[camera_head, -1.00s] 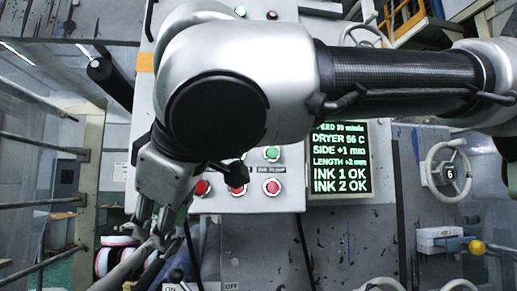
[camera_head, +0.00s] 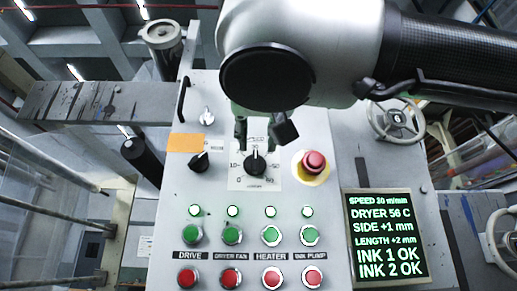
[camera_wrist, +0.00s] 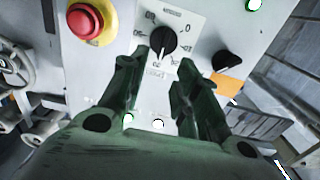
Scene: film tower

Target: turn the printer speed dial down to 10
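The printer speed dial (camera_head: 255,164) is a black knob on a white scale plate (camera_head: 240,181) on the grey control panel. Its white pointer is up at 30. The display (camera_head: 386,238) reads SPEED 30 m/min. My gripper (camera_head: 263,130) is open in front of the plate's upper part, with its two dark fingers apart and nothing between them. In the wrist view, the dial (camera_wrist: 163,42) shows just beyond the fingertips, and the gripper (camera_wrist: 162,66) appears not to touch it. The upper part of the plate is partly hidden by the fingers in the head view.
A red emergency button (camera_head: 315,162) on a yellow base sits right of the dial. A smaller black knob (camera_head: 199,162) is at its left. Green buttons (camera_head: 231,235) and red buttons (camera_head: 230,278) lie in rows below. A handwheel (camera_head: 397,121) stands to the right.

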